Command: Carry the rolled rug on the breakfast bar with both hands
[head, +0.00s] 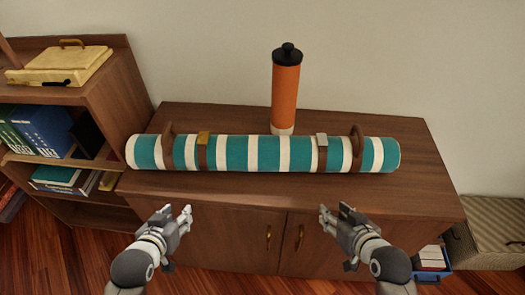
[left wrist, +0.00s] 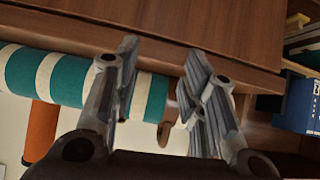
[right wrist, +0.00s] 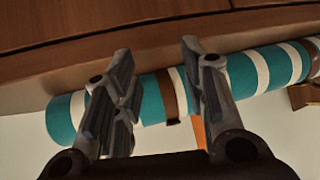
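The rolled rug (head: 265,153), striped teal and white, lies lengthwise on top of a brown wooden cabinet (head: 420,190). Two brown straps with buckles wrap it, and a brown loop handle stands near each end, left (head: 168,142) and right (head: 357,146). My left gripper (head: 180,213) is open and empty, in front of and below the rug's left part. My right gripper (head: 333,212) is open and empty, in front of and below its right part. The rug also shows beyond the fingers in the left wrist view (left wrist: 72,80) and the right wrist view (right wrist: 245,75). Neither gripper touches it.
An orange bottle with a black lid (head: 285,90) stands behind the rug. A bookshelf (head: 105,85) with books and a yellow case (head: 65,63) is at left. A woven box (head: 500,225) and blue bin (head: 432,262) sit at right. The cabinet front has door handles.

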